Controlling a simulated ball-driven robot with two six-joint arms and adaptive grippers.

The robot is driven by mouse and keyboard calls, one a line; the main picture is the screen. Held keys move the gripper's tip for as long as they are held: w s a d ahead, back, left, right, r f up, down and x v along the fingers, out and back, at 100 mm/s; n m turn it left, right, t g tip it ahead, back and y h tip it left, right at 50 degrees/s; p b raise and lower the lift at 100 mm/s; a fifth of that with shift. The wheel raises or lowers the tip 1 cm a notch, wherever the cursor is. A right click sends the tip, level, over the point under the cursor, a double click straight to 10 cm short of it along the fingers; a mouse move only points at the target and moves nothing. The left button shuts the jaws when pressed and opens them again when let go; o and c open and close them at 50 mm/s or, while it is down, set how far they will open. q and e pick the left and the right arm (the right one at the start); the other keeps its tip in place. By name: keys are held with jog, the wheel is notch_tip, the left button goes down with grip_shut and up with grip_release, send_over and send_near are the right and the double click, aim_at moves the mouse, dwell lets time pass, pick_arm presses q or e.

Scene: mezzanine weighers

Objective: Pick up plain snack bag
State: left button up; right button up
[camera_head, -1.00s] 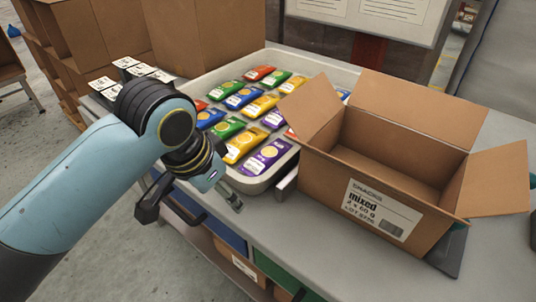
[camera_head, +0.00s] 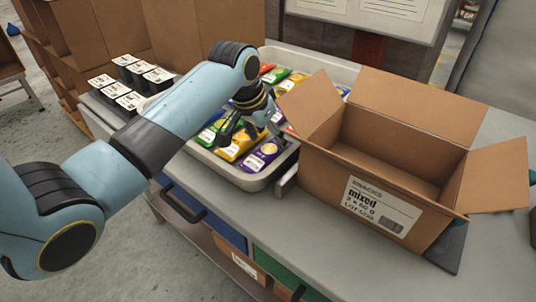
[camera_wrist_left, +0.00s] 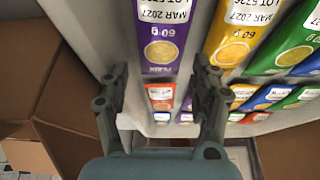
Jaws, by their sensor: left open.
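A purple snack bag (camera_head: 262,157) lies at the near right end of the pale tray (camera_head: 258,184). In the left wrist view the purple bag (camera_wrist_left: 162,42) shows a small word that looks like "PLAIN". My left gripper (camera_head: 251,131) is over this end of the tray, open and empty. In the left wrist view its fingers (camera_wrist_left: 161,78) stand apart on either side of the purple bag's lower end. I cannot tell the height left between fingertips and bag. A yellow bag (camera_head: 238,147) lies close beside it. My right gripper is not in view.
An open cardboard box (camera_head: 380,207) labelled "mixed" stands just right of the tray. More bags in several colours, including a green one (camera_wrist_left: 285,47), fill the tray. Black containers (camera_head: 130,76) stand at the left. The table front (camera_head: 290,235) is clear.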

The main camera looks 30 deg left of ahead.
aim_at(272, 147)
pick_arm(q)
jog(key=x, duration=0.5)
jog(key=shift+s+a, duration=0.1)
jog(key=shift+s+f, duration=0.1)
jog(key=c, duration=0.8)
